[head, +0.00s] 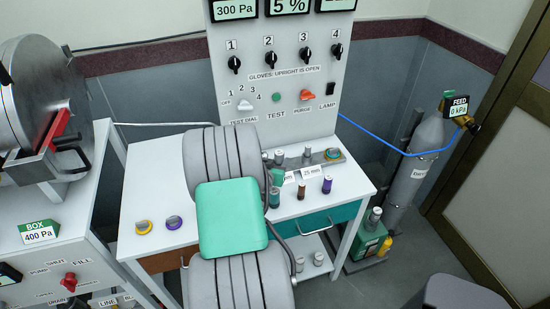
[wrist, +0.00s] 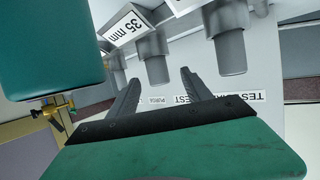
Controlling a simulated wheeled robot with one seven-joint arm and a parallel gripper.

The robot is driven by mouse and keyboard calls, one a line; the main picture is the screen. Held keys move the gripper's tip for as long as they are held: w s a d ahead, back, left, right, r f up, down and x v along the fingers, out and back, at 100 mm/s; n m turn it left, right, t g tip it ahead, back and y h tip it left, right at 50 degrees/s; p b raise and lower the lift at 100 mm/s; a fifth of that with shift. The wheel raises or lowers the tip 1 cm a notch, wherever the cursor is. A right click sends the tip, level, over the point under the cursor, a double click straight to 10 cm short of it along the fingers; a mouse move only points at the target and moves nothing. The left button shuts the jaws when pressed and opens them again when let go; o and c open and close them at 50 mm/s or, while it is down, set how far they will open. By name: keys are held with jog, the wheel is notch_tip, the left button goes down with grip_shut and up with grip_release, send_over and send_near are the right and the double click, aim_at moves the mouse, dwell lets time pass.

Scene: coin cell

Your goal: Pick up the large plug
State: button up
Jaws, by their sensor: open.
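Grey stepped plugs stand on the white bench. My gripper (wrist: 160,78) is open and empty. Its fingers point toward the large plug, with their tips near its lower end in the picture; I cannot tell the distance. In the head view my arm hides part of the bench and the fingertips are not clear.
Brown (head: 302,190) and purple-topped (head: 327,185) vials stand near the front of the bench. The control panel (head: 285,85) rises behind. Yellow (head: 144,227) and purple (head: 174,222) rings lie left of my arm. A large teal shape (wrist: 45,45) fills the wrist view's upper left.

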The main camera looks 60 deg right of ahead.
aim_at(278, 158)
jog(key=p+x, duration=0.1)
jog(key=x, duration=0.4)
jog(key=shift+s+f, duration=0.1)
jog(key=shift+s, duration=0.1)
jog(key=shift+c, duration=0.5)
grip_shut()
